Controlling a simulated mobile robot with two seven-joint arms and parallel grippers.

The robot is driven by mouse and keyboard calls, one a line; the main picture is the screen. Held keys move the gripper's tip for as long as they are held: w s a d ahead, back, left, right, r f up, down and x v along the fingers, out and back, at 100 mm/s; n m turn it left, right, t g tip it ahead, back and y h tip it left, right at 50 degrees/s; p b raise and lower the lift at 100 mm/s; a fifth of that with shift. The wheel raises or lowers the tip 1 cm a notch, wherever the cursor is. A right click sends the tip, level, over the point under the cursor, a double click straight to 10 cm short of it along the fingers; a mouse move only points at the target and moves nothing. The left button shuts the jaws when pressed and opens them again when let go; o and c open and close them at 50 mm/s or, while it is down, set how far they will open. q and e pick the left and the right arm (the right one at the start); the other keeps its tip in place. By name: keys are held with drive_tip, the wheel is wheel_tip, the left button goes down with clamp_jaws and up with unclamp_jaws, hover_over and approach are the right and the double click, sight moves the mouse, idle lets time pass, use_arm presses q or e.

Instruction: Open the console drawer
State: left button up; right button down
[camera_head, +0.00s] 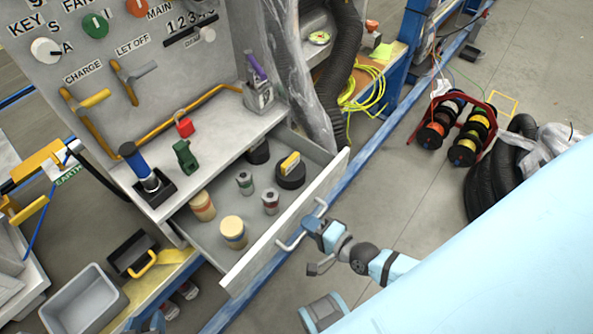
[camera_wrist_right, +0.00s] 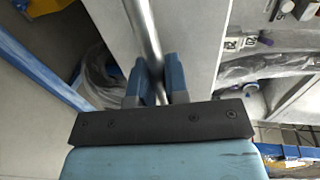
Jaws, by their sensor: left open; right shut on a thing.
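The console drawer (camera_head: 262,262) stands pulled out from the grey console (camera_head: 205,75), with its inside showing. Its front has a pale bar handle (camera_head: 290,244). My right gripper (camera_head: 313,228) is at the handle, outside the drawer front. In the right wrist view its two blue fingers (camera_wrist_right: 156,82) are shut on the metal handle bar (camera_wrist_right: 146,35), one on each side.
Inside the drawer are tan-and-cream cylinders (camera_head: 233,231), small grey canisters (camera_head: 270,201) and a black round piece with a yellow grip (camera_head: 290,172). A grey bin (camera_head: 84,300) is at lower left.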

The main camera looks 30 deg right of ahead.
use_arm(q)
drive_tip(key=shift+f, duration=0.1)
use_arm(e)
drive_tip(key=shift+s+d, duration=0.25)
drive_tip(key=shift+s, duration=0.35)
use_arm(q)
drive_tip(key=shift+r, duration=0.2)
use_arm(e)
drive_tip(key=c, duration=1.1)
unclamp_jaws()
drive_tip(key=shift+c, duration=0.2)
use_arm(q)
drive_tip(key=shift+s+d+r, duration=0.1)
use_arm(e)
drive_tip(key=shift+s, duration=0.15)
